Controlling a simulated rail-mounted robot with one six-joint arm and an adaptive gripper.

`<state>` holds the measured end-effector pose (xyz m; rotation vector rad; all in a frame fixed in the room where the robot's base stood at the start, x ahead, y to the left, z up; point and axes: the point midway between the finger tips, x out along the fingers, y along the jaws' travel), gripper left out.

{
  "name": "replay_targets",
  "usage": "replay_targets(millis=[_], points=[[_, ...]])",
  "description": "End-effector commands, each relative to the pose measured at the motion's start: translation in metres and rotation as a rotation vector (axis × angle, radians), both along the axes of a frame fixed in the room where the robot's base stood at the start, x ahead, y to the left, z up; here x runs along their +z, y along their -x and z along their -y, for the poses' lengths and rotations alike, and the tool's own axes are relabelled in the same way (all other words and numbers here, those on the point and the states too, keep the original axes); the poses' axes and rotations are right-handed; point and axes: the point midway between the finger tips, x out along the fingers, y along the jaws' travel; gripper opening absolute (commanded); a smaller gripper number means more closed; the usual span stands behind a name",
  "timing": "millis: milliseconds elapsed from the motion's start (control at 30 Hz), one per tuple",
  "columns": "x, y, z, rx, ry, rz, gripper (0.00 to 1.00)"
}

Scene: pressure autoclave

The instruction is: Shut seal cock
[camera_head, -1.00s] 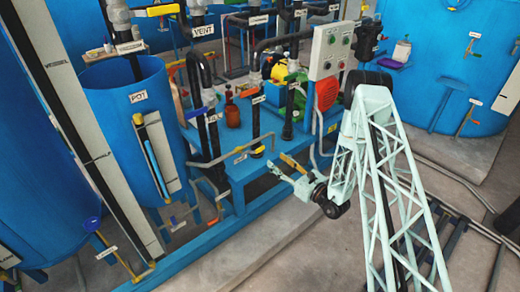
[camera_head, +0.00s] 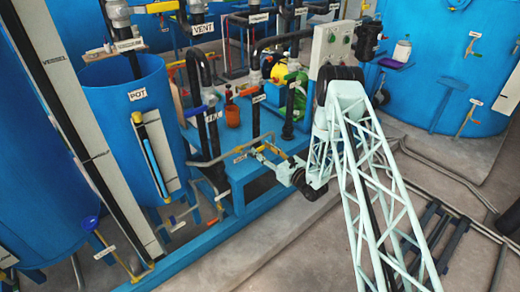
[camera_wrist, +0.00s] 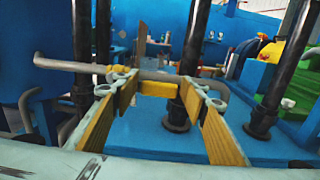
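My gripper (camera_head: 258,151) is at the low grey pipe in front of the blue skid in the head view. In the wrist view my gripper (camera_wrist: 161,82) is open, its two yellow-padded fingers apart with the pipe (camera_wrist: 75,65) crossing at their tips. A small yellow piece (camera_wrist: 158,89), apparently part of a cock on this pipe, shows between the fingers. No readable label confirms this is the seal cock. I cannot tell whether a finger touches it.
Black vertical pipes (camera_wrist: 275,70) stand at the right in the wrist view. The control box (camera_head: 331,48) is above my arm in the head view. The blue pot (camera_head: 105,110) is to the left. Open floor (camera_head: 245,265) lies in front of the skid.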

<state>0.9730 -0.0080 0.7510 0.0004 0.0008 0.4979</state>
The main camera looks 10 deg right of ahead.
Motion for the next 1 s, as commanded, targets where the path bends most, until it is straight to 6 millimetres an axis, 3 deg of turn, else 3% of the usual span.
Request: replay_targets(millis=[233,633,900,1000], points=[[0.0,-0.015,-0.008,0.0,0.0,0.001,0.4],[0.0,-0.018,-0.01,0.0,0.0,0.001,0.4],[0.0,-0.018,-0.01,0.0,0.0,0.001,0.15],[0.0,-0.018,-0.01,0.0,0.0,0.001,0.14]])
